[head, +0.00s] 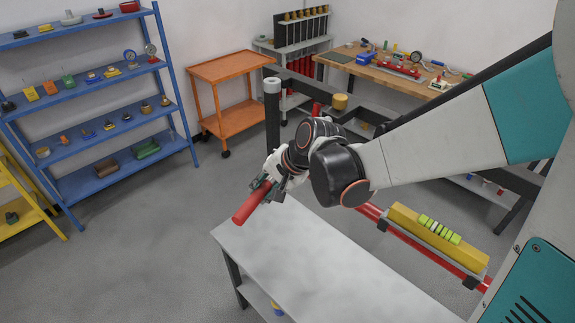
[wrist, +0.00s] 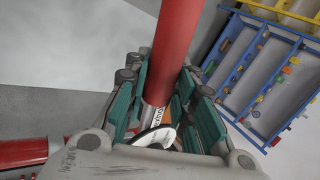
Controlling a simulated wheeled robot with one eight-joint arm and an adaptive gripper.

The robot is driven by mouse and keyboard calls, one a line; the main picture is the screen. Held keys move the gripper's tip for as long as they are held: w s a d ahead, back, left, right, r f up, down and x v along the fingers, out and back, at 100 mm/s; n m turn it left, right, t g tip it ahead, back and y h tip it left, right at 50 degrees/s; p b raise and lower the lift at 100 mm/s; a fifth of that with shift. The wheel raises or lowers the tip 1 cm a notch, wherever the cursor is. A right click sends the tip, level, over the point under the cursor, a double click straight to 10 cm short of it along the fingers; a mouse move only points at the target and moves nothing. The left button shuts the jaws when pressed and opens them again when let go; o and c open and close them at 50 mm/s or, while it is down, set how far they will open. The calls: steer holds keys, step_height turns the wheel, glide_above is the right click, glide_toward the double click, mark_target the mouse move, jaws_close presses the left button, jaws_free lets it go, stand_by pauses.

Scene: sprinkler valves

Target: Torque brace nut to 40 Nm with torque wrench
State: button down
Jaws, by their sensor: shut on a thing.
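My gripper (head: 265,188) is shut around a thick red handle (head: 246,209), which looks like that of the torque wrench. The handle sticks out toward the lower left above the pale bench top. In the wrist view, the green finger pads of my gripper (wrist: 163,90) lie on both sides of the red handle (wrist: 178,45). A silver section with printed marks and a pale rounded part show at its lower end. The tool's far end is hidden by my gripper and arm. I cannot make out the brace nut.
A pale bench (head: 290,255) stands below my gripper. A red pipe (head: 425,247) with a yellow block (head: 438,238) runs at right. Blue shelves (head: 95,100) stand left, an orange cart (head: 226,92) behind, and a wooden workbench (head: 385,70) at the back. Grey floor is open at left.

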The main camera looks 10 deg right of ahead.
steer(key=shift+w+a+m, duration=0.5)
steer(key=shift+a, duration=0.3)
stand_by(0.6)
